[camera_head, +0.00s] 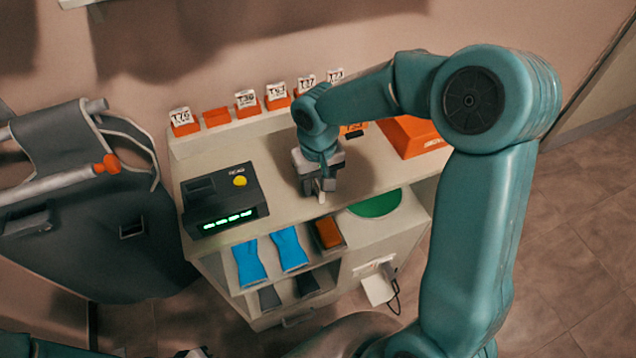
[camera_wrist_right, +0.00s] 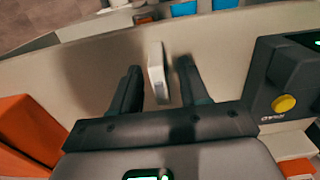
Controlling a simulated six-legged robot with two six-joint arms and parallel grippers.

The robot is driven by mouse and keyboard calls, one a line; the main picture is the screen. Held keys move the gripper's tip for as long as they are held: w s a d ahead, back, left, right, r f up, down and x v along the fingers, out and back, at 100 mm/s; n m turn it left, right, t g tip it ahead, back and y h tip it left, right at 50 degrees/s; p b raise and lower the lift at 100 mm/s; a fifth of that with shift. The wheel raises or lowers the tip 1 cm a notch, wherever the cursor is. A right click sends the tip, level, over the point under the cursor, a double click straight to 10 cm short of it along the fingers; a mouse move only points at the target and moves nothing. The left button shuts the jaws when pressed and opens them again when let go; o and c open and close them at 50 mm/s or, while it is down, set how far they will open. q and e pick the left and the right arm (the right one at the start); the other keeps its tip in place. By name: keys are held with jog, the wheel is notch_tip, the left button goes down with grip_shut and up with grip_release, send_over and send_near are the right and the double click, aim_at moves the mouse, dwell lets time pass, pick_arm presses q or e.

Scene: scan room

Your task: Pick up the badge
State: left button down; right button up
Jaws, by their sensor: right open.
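A thin white piece (camera_wrist_right: 157,72), which looks like the badge seen nearly edge-on, is between the two dark fingers of my right gripper (camera_wrist_right: 157,85). Gaps show on both sides of it, so the fingers are open around it without gripping. In the head view my right gripper (camera_head: 318,184) points down over the front part of the counter (camera_head: 275,205), and the white piece (camera_head: 321,197) shows just below it. Its printed face is not readable. Of my left arm, only dark teal parts show at the bottom left edge; its fingers cannot be made out.
White numbered tags (camera_head: 246,98) stand in orange holders along the back ledge; one orange holder (camera_head: 216,117) has no tag. A black reader (camera_head: 222,200) with green display stands left. An orange box (camera_head: 408,136) is at the right, a green disc (camera_head: 377,204) in front.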

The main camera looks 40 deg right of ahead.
aim_at(319, 179)
jog(key=shift+f, duration=0.45)
jog(key=shift+s+a+r, duration=0.1)
jog(key=shift+s+r, duration=0.05)
jog(key=shift+s, duration=0.2)
jog(key=shift+w, duration=0.3)
grip_shut()
jog(key=shift+s, duration=0.2)
jog(key=shift+w+r, duration=0.25)
notch_tip(319, 179, up, 19)
jog(key=shift+s+r, duration=0.15)
jog(key=shift+r, duration=0.05)
